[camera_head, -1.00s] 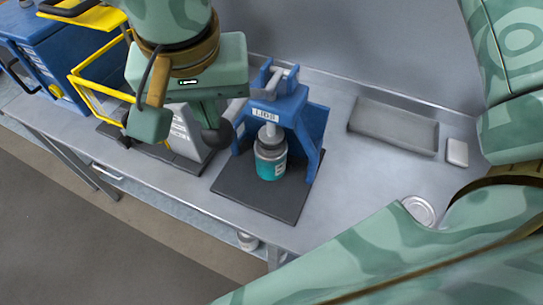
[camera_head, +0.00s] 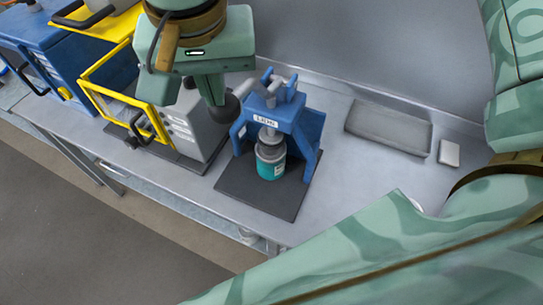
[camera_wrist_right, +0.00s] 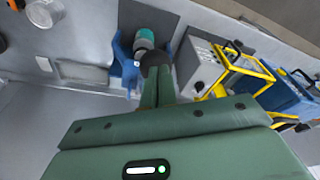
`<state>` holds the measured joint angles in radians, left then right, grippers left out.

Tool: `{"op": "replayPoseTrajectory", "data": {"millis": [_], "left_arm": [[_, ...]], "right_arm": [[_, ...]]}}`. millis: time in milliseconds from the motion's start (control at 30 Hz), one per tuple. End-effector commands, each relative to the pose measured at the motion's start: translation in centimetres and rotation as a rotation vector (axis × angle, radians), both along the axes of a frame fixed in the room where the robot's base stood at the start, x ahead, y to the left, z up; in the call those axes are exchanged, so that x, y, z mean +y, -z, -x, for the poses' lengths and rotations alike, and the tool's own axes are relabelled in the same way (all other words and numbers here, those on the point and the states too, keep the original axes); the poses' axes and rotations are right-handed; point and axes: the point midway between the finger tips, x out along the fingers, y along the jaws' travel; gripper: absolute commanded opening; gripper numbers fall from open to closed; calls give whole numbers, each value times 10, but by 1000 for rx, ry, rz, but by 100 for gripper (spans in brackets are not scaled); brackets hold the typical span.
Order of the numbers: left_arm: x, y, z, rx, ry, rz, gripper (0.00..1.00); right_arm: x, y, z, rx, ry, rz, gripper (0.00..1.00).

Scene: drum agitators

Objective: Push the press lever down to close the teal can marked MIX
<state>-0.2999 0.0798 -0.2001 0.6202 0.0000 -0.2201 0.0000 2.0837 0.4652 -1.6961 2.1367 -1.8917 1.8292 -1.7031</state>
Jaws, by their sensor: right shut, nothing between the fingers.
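The teal can (camera_head: 271,169) stands upright under the blue press (camera_head: 284,120), a grey lid (camera_head: 269,151) at its top. I cannot tell whether the lid is fully seated, and the MIX mark is not readable. The press lever (camera_head: 246,88) runs left from the press head to a dark round knob (camera_head: 226,107). My right gripper (camera_head: 216,98) is shut and empty, its fingertips at the knob; touching or just apart is unclear. In the right wrist view, the fingers (camera_wrist_right: 157,70) partly hide the press, and the can (camera_wrist_right: 146,33) shows beyond them. My left gripper is not in view.
A grey machine (camera_head: 198,125) with a yellow frame (camera_head: 112,72) stands left of the press, close to my right gripper. A blue case (camera_head: 52,55) is farther left. A shallow grey tray (camera_head: 388,127) and a small pale block (camera_head: 449,153) lie right on the bench.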

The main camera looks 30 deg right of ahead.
Motion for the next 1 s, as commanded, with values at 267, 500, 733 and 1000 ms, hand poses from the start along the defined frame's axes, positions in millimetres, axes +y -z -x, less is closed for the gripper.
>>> {"op": "replayPoseTrajectory", "data": {"millis": [267,500,733,1000], "left_arm": [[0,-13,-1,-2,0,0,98],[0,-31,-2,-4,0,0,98],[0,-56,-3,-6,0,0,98],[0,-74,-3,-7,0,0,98]], "right_arm": [[-4,-14,-3,0,0,0,0],[-4,-34,-3,-1,0,0,0],[-4,-63,-3,0,0,0,0],[-4,-85,-3,0,0,0,0]]}}
